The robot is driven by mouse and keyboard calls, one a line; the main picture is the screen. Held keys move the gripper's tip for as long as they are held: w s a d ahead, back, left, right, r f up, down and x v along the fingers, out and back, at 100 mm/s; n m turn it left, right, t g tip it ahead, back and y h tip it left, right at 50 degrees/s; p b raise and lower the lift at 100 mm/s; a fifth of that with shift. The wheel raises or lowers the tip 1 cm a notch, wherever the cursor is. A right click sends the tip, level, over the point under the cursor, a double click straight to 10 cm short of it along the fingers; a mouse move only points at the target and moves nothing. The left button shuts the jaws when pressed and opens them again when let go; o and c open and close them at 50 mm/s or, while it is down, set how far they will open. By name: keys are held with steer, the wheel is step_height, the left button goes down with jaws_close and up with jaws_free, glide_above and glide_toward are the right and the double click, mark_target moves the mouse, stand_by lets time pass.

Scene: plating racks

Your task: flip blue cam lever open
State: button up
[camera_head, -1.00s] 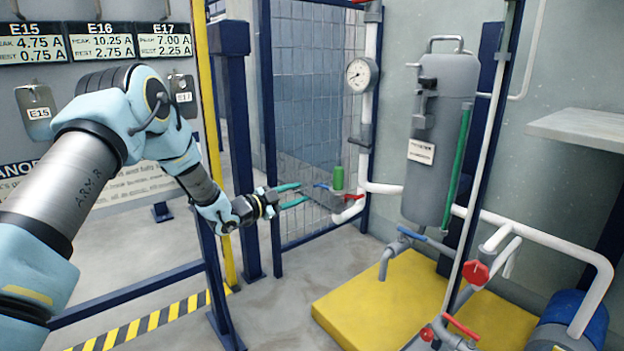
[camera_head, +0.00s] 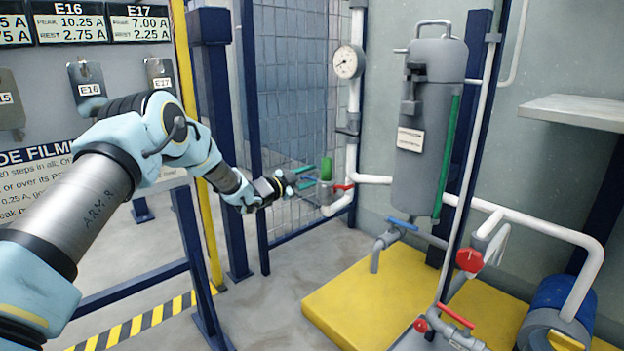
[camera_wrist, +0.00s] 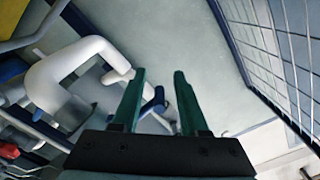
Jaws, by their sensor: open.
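I see no clear contact, and the fingers partly cover the fitting. Another blue lever (camera_head: 403,223) sits on the pipe under the grey tank.
A pressure gauge (camera_head: 347,62) is on the white pipe above the fitting. A wire mesh panel (camera_head: 290,100) stands just behind and left of it. The grey tank (camera_head: 429,130) stands to the right over a yellow platform (camera_head: 360,295). The floor in front is clear.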

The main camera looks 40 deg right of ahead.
steer(key=shift+d, duration=0.15)
steer(key=shift+c, duration=0.2)
jaws_close()
stand_by(0.3)
